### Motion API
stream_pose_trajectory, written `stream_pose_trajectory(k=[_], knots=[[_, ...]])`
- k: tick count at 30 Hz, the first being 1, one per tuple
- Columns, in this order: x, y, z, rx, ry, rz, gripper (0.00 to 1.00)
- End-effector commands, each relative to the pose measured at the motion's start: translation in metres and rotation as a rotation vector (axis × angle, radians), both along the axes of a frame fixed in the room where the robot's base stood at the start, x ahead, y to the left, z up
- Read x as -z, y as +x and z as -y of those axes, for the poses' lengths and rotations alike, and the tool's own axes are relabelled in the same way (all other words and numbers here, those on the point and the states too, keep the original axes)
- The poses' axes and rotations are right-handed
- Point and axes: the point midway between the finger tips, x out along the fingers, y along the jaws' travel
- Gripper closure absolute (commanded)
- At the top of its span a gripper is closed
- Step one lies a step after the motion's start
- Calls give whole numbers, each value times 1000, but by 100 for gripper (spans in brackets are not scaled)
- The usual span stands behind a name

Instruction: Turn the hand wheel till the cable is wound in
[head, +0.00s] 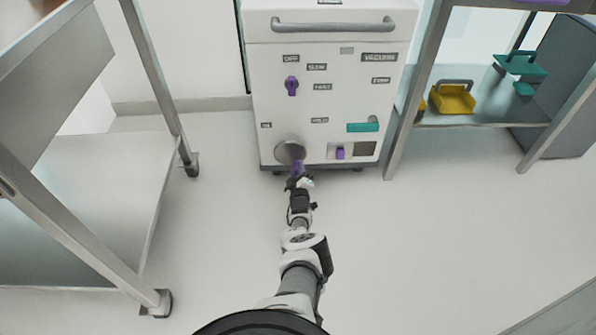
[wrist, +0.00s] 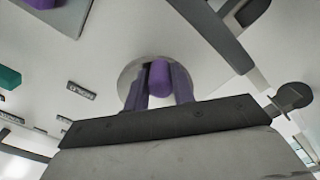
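The hand wheel (head: 289,151) is a round grey disc low on the left of the white machine's front. It also shows in the wrist view (wrist: 128,78), behind my fingers. A purple handle knob (wrist: 160,76) stands out from the wheel. My gripper (head: 298,170) reaches the lower right part of the wheel. In the wrist view, its two fingers (wrist: 160,86) lie on either side of the knob, close against it, and appear shut on it. I cannot make out a cable in either view.
The white machine (head: 330,100) carries a purple switch (head: 291,86), a teal handle (head: 362,127) and a small purple slider (head: 340,153). A metal cart (head: 150,190) stands left. The floor between is clear.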

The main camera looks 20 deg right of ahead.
Motion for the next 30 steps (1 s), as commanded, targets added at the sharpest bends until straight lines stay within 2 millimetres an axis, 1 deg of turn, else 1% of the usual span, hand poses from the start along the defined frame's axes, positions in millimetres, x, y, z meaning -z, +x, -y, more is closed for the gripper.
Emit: stream_pose_trajectory(k=[1, 4, 13, 17, 20, 23, 30], knots=[[-1, 1, 0, 0, -1, 1, 68], [0, 0, 0, -1, -1, 0, 55], [0, -1, 0, 0, -1, 0, 55], [-2, -8, -2, 0, 1, -3, 55], [-5, -18, -5, 0, 1, -3, 55], [-6, -33, -9, 0, 1, -4, 55], [-6, -75, -21, 0, 1, -4, 55]])
